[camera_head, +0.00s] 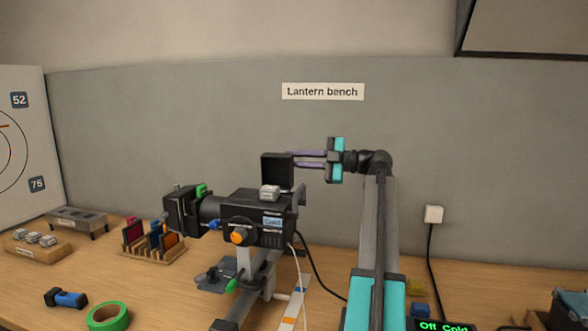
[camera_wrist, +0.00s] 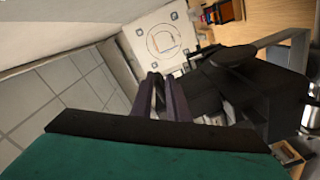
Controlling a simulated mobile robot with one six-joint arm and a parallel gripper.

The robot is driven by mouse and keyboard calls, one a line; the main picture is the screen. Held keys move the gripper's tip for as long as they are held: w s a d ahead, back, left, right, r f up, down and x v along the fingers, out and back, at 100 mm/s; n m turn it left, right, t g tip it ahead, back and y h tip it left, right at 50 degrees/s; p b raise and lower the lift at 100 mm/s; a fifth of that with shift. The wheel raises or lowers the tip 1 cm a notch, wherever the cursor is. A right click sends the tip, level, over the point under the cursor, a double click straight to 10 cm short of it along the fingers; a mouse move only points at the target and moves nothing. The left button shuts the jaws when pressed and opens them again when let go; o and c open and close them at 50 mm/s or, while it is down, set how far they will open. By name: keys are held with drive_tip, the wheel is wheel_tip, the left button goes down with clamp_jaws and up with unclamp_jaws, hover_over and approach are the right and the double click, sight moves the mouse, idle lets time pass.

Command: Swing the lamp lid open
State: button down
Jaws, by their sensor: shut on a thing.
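The black lamp (camera_head: 255,214) stands on a grey stand on the bench, with a "Cold" label on its side. Its black lid (camera_head: 277,169) stands raised, roughly upright above the lamp body. My gripper (camera_head: 294,160) reaches in from the right with its purple fingers level, shut on the lid's right edge. In the wrist view my fingers (camera_wrist: 163,97) are close together beside the dark lid and lamp (camera_wrist: 235,88). The exact grip is hard to see there. A small silvery block (camera_head: 269,193) shows on top of the lamp body.
A wooden rack of coloured filters (camera_head: 150,244) and a block of metal pieces (camera_head: 37,245) stand to the left. Green tape (camera_head: 108,316) and a blue-black tool (camera_head: 66,298) lie in front. A cable hangs by the lamp. A grey panel (camera_head: 230,120) stands behind.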

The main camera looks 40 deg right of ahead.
drive_tip(key=b, duration=0.1)
drive_tip(key=a+r+n+b, duration=0.1)
drive_tip(key=b, duration=0.1)
drive_tip(key=shift+s+r+n+b, duration=0.25)
drive_tip(key=shift+r+n+b, duration=0.05)
idle(0.3)
drive_tip(key=c, duration=1.8)
unclamp_jaws()
drive_tip(key=shift+s, duration=0.1)
drive_tip(key=shift+c, duration=0.2)
